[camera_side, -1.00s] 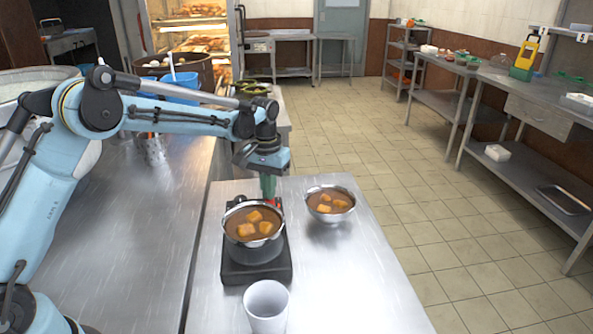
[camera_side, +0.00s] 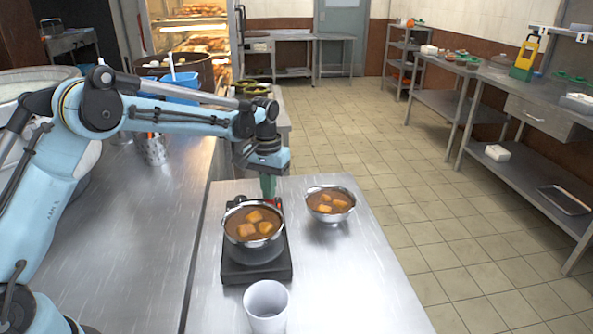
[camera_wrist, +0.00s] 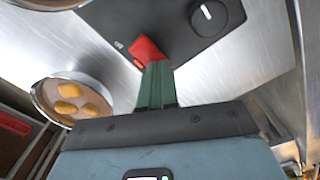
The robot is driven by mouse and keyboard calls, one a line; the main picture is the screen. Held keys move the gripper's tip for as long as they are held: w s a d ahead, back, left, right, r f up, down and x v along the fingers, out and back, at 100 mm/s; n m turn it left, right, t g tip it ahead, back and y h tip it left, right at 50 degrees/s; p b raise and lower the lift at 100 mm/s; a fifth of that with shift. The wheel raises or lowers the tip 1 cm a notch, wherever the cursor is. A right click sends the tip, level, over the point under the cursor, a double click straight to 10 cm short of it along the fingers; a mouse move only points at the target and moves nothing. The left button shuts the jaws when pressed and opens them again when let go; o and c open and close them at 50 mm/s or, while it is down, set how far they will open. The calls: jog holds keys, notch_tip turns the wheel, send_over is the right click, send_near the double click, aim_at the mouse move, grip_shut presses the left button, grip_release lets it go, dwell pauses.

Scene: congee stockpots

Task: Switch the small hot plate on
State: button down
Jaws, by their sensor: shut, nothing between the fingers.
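The small hot plate (camera_side: 257,272) is a black box on the steel table, with a pot (camera_side: 252,243) of brown broth and several orange-brown chunks on top. In the wrist view its dark panel (camera_wrist: 180,25) shows a round knob (camera_wrist: 208,16) with a white mark, and a red rocker switch (camera_wrist: 146,48). My gripper (camera_wrist: 155,66) has its green fingers shut and empty, with the tips at the switch, touching or almost touching it. In the side view my gripper (camera_side: 268,196) points down behind the pot. I cannot tell whether the switch is on.
A second bowl (camera_side: 330,205) of similar food stands right of the pot, close to my gripper; it also shows in the wrist view (camera_wrist: 72,98). A white cup (camera_side: 267,305) stands in front of the hot plate. The table's front right is clear.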

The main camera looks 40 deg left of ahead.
jog(key=shift+d+f, duration=0.15)
jog(key=shift+d, duration=0.1)
notch_tip(320, 180, up, 8)
jog(key=shift+a, duration=0.2)
dwell(0.7)
jog(key=shift+s, duration=0.1)
jog(key=s+d+r+m+t, duration=0.1)
jog(key=s+r+t, duration=0.15)
jog(key=s, duration=0.25)
jog(key=s+d+r+t, duration=0.1)
jog(key=s+r, duration=0.2)
jog(key=s, duration=0.2)
jog(key=s+d+f+m+t, duration=0.1)
jog(key=s+f+m+t, duration=0.1)
jog(key=s, duration=1)
notch_tip(320, 180, down, 2)
jog(key=shift+f+t, duration=0.2)
jog(key=shift+t, duration=0.65)
